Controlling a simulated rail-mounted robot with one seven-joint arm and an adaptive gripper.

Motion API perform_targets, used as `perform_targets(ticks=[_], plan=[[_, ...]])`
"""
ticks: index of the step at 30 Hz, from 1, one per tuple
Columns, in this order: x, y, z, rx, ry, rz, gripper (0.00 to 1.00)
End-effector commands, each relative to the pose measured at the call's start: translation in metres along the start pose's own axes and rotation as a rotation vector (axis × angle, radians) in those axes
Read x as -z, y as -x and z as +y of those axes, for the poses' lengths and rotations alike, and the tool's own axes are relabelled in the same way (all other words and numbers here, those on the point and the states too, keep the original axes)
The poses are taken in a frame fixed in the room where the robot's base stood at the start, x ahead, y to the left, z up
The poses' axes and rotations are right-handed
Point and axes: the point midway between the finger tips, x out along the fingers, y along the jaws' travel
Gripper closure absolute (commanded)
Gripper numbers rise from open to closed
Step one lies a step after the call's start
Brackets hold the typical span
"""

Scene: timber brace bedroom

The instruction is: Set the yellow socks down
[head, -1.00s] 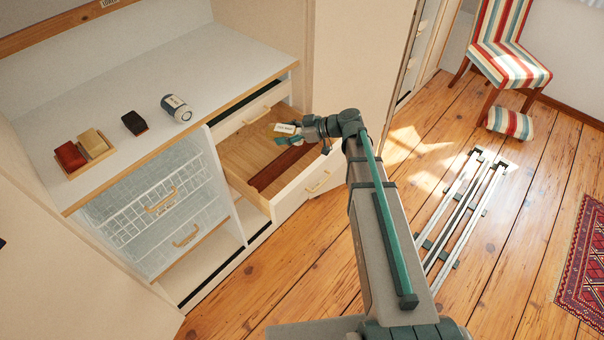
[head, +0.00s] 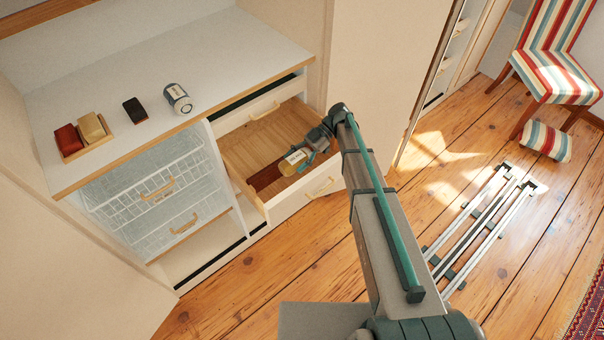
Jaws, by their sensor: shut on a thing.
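The yellow socks (head: 289,167), a small bundle with a pale label band, are in the grasp of my gripper (head: 303,158). My gripper is shut on them and reaches down into the open drawer (head: 290,211). The socks are over the drawer's wooden floor, near a dark red-brown strip (head: 264,178). I cannot tell whether they touch the floor. The fingers are partly hidden by the wrist and the socks.
Wire baskets (head: 150,185) are left of the drawer. Rails (head: 480,225) lie on the floor at right.

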Motion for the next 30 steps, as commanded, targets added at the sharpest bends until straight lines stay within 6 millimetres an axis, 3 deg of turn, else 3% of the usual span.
perform_targets(ticks=[6, 19, 30], plan=[[-0.03, -0.012, 0.001, -0.001, -0.003, 0.002, 0.76], [-0.068, -0.027, 0.001, -0.002, -0.003, 0.002, 0.76], [-0.076, -0.031, 0.0, -0.003, -0.001, 0.0, 0.76]])
